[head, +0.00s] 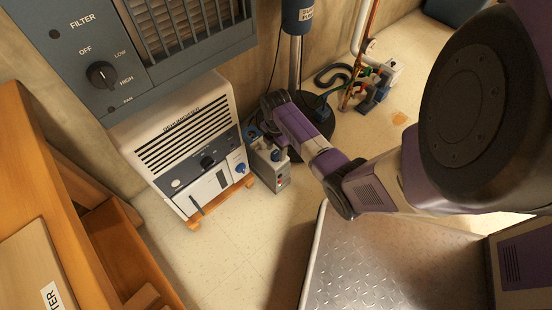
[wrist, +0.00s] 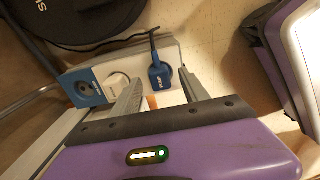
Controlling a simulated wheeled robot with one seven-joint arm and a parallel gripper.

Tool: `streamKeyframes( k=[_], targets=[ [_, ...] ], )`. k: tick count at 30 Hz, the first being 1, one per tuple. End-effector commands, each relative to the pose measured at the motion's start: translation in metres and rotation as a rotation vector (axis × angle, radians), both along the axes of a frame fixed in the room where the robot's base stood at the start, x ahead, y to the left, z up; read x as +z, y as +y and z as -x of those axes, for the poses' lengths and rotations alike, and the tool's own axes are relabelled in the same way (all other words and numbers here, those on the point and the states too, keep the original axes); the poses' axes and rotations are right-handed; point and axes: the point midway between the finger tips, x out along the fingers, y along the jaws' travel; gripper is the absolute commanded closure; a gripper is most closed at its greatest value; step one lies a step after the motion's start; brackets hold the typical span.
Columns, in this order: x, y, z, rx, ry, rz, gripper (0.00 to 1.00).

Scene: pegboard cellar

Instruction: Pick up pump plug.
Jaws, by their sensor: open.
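The pump plug (wrist: 160,76) is blue with white lettering and a dark cable running up from it. It sits on top of a pale grey box (wrist: 168,50). In the head view the box (head: 272,172) stands on the floor beside the dehumidifier, with a small blue piece on top. My gripper (wrist: 161,77) is open in the wrist view, its two fingers on either side of the plug with gaps to both. I cannot tell how far the fingertips reach down to it. The fingers are hidden in the head view.
The white dehumidifier (head: 190,145) stands left of the box. A dark round base (head: 312,122) with a pole is behind. A metal tread plate (head: 400,265) fills the lower right.

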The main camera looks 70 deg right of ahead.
Motion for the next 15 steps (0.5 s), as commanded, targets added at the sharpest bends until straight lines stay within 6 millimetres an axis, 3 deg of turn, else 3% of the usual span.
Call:
streamKeyframes(
  k=[1, 3, 10, 11, 15],
  targets=[
    [-0.0135, 0.0003, 0.0007, 0.000, 0.002, -0.001, 0.47],
    [-0.0187, 0.0003, 0.0002, 0.000, 0.001, 0.000, 0.47],
    [-0.0182, 0.0003, 0.0001, 0.000, 0.001, 0.001, 0.47],
    [-0.0182, 0.0003, 0.0001, 0.000, 0.001, 0.001, 0.49],
    [-0.0182, 0.0003, 0.0001, 0.000, 0.000, 0.000, 0.77]
  ],
)
